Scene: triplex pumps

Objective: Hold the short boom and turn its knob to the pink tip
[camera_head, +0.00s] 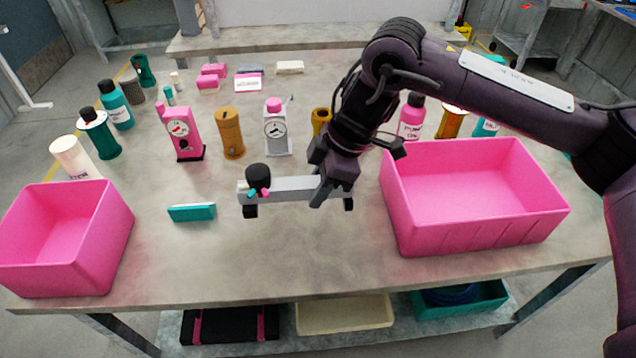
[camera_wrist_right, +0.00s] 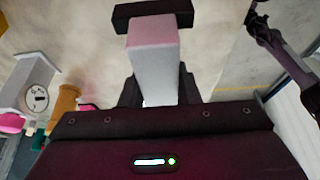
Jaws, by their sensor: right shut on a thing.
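The short boom (camera_head: 290,189) is a light grey bar with black feet, level and crosswise near the middle of the table. Its black knob (camera_head: 258,178) is at the left end, with a teal tip (camera_head: 252,193) and a pink tip (camera_head: 266,193) beside it. I cannot tell which tip the knob points to. My right gripper (camera_head: 333,186) is shut on the boom's right part. In the right wrist view the boom (camera_wrist_right: 154,65) runs out from between the fingers. A dark arm at that view's upper right looks like my left; its gripper (camera_wrist_right: 258,22) is too small to read.
Pink bins stand at the left (camera_head: 100,245) and right (camera_head: 480,240). A teal block (camera_head: 192,212) lies left of the boom. A pink gauge stand (camera_head: 182,135), a brown canister (camera_head: 229,135) and a grey gauge stand (camera_head: 277,130) are behind. The table's front middle is clear.

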